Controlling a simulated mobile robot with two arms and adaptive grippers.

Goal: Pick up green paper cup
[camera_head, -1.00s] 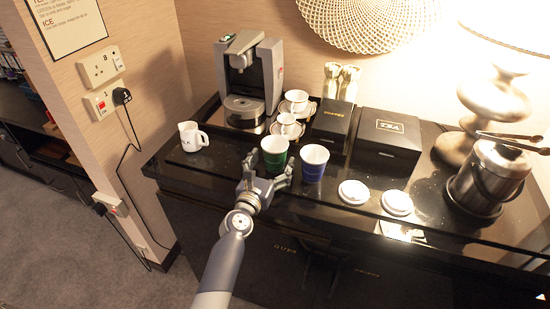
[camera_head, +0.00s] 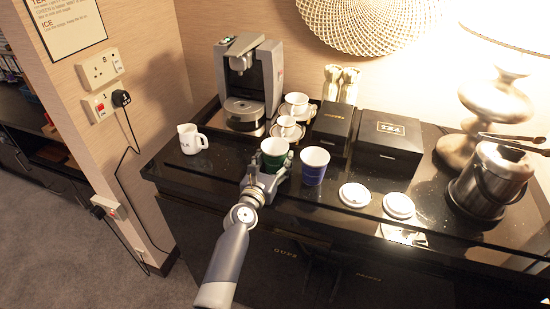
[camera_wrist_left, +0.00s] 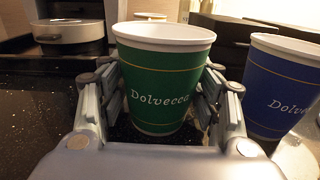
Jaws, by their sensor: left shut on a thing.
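The green paper cup (camera_head: 274,155) stands upright near the front edge of the black counter. In the left wrist view the green cup (camera_wrist_left: 158,85) sits between the two fingers, its label facing me. My left gripper (camera_head: 268,172) is shut on the cup, with a finger on each side of it. The left gripper's fingers (camera_wrist_left: 157,110) also show in the left wrist view. The cup's base appears at counter level; I cannot tell any gap beneath it. My right gripper is not in view.
A blue paper cup (camera_head: 313,166) stands close to the right of the green one. Two white lids (camera_head: 355,195) lie to the right. A coffee machine (camera_head: 247,80), cups on saucers and a tea box (camera_head: 390,139) stand behind.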

